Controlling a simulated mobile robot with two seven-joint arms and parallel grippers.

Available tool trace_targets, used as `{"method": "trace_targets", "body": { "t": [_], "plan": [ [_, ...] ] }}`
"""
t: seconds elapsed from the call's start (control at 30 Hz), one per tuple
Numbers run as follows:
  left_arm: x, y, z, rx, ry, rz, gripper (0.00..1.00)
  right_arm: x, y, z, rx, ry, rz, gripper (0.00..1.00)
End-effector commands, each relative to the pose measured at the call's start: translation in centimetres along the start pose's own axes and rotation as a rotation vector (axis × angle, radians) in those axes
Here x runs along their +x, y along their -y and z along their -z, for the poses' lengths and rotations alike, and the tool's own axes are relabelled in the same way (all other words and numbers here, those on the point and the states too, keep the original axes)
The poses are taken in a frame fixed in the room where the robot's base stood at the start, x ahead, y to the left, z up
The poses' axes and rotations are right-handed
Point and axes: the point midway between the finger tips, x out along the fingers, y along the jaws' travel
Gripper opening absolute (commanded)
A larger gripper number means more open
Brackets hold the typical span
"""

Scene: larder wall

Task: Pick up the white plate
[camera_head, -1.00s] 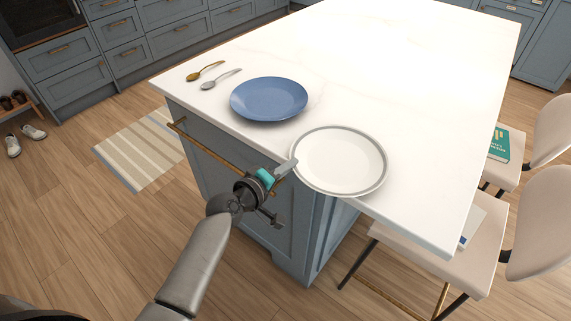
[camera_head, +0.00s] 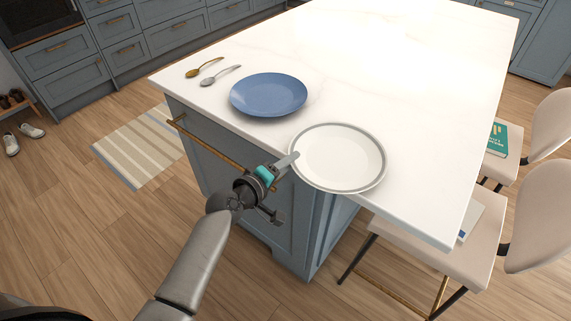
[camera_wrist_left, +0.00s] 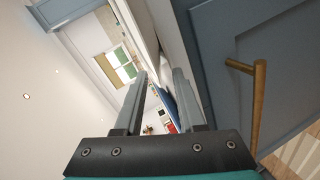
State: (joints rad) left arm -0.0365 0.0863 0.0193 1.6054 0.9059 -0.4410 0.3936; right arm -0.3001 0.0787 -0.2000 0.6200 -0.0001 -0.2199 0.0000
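The white plate (camera_head: 338,158) with a grey rim lies flat near the front corner of the white island counter. My left gripper (camera_head: 290,161) is at the plate's left rim, by the counter edge; a finger shows at the rim, the other is largely hidden. In the left wrist view its two fingers (camera_wrist_left: 159,85) stand apart, with a gap between them. Pale edges show in that gap, but I cannot tell plate from counter there, nor whether a finger touches the rim. My right gripper is in neither view.
A blue plate (camera_head: 268,95) lies left of and behind the white plate. A gold spoon (camera_head: 204,67) and a silver spoon (camera_head: 220,76) lie farther left. Chairs (camera_head: 470,240) stand at the right.

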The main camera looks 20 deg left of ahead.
Motion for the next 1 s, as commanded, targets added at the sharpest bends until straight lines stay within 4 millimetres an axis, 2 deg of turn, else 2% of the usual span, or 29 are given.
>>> {"method": "trace_targets", "body": {
  "t": [0.13,0.27,0.7,1.0],
  "plan": [
    [-0.6,0.0,0.1,0.001,-0.001,0.0,0.39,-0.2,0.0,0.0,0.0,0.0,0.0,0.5],
    [-2.3,0.0,0.1,0.002,-0.001,0.002,0.39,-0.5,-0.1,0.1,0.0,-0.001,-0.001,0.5],
    [-10.2,0.1,0.0,0.002,0.001,0.003,0.39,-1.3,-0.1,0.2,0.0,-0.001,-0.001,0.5],
    [-14.1,0.1,0.0,0.001,0.0,0.002,0.39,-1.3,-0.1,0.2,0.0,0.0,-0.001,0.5]
  ]
}}
